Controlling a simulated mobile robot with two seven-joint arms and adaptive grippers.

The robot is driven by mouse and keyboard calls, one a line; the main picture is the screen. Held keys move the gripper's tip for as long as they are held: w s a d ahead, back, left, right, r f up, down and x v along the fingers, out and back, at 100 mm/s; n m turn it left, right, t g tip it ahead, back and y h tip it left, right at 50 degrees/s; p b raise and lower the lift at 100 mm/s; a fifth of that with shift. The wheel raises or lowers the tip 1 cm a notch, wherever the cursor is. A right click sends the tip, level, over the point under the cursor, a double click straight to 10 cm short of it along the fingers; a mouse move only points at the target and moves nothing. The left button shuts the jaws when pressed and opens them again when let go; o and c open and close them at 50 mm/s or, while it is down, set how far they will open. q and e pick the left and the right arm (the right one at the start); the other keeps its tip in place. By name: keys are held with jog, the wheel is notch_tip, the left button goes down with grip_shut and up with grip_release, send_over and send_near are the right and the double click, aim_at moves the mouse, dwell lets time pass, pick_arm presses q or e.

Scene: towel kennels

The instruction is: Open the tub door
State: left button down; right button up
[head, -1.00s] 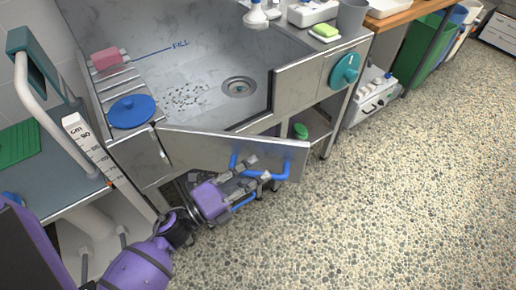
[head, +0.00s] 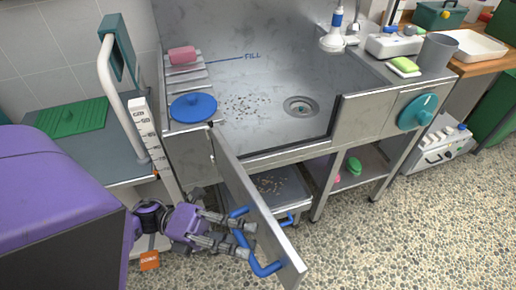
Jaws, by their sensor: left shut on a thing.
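The tub (head: 275,90) is a grey metal basin with a drain and a blue FILL line. Its door (head: 245,190) is a metal panel hinged at the left of the tub's front opening. It stands swung well open, pointing out toward the camera. A blue handle (head: 265,268) sits near the door's free end. My left gripper (head: 249,236), purple and grey, is at the door's left face, shut on the blue handle. Part of the grip is hard to make out. My right gripper is not in view.
A blue lid (head: 193,107) and a pink sponge (head: 183,55) lie on the tub's left ledge. A low shelf (head: 360,172) is below. The pebbled floor (head: 400,240) at right is clear.

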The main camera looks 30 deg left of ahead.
pick_arm(q)
jog(key=shift+a, duration=0.15)
jog(key=c, duration=1.7)
grip_release()
jog(key=shift+c, duration=0.2)
jog(key=v, duration=1.2)
